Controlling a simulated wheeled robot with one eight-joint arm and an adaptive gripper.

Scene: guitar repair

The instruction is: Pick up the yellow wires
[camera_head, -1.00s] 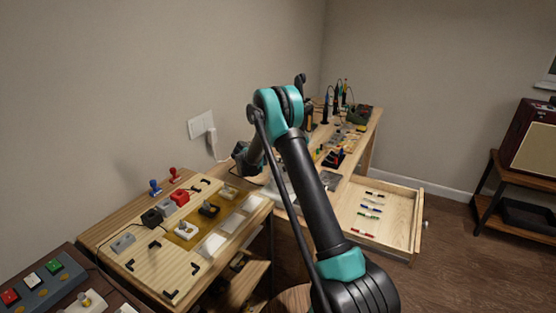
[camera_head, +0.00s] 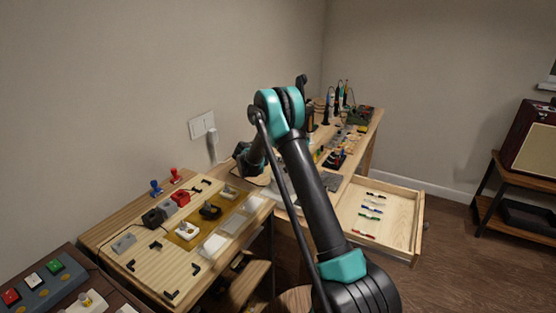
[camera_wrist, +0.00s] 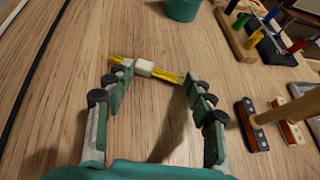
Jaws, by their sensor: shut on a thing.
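The yellow wires (camera_wrist: 169,76) form a short bundle with a white connector (camera_wrist: 144,67) at its middle, in the wrist view. My gripper (camera_wrist: 158,73) is shut on them lengthwise, with one finger at each end of the bundle. The bundle lies across the gap between the fingertips, over the wooden worktop (camera_wrist: 60,75). I cannot tell whether it touches the wood. In the head view my arm hides the gripper, and I cannot make out the wires there.
A wooden block with coloured handles (camera_wrist: 236,38) stands at upper right in the wrist view. A black and red part (camera_wrist: 251,126) lies right of the gripper. A teal object (camera_wrist: 182,8) is beyond it. In the head view an open drawer (camera_head: 405,225) holds several coloured pieces.

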